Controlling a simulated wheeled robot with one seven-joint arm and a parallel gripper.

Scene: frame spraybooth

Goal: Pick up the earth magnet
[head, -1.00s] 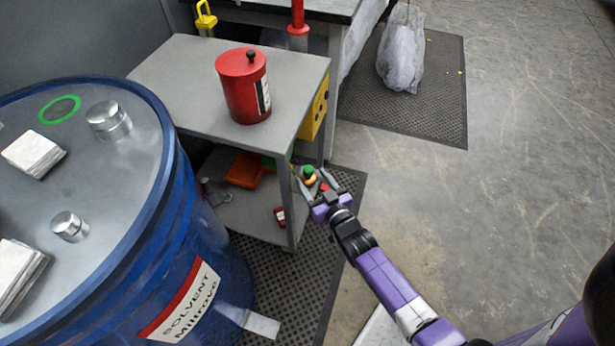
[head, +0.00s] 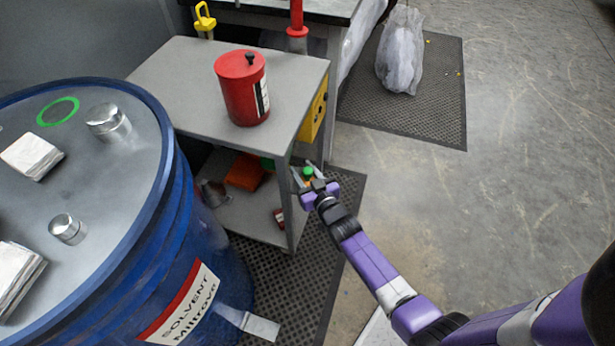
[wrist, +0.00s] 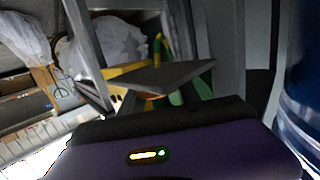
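I cannot pick out the earth magnet for certain. A small red object (head: 279,217) with a pale mark lies near the front edge of the cart's lower shelf (head: 240,215). A small green-topped object (head: 308,171) shows between my gripper's fingers in the head view. My gripper (head: 306,174) is at the right side of the cart, beside its front leg, with its two fingers apart. I see nothing held. In the wrist view, a grey finger (wrist: 165,77) crosses in front of green and yellow shapes (wrist: 200,85); their distance is unclear.
A grey cart (head: 185,75) carries a red canister (head: 241,90) on top. An orange item (head: 245,172) sits on the lower shelf. A blue solvent drum (head: 185,240) stands close on the left. The floor (head: 500,190) to the right is clear.

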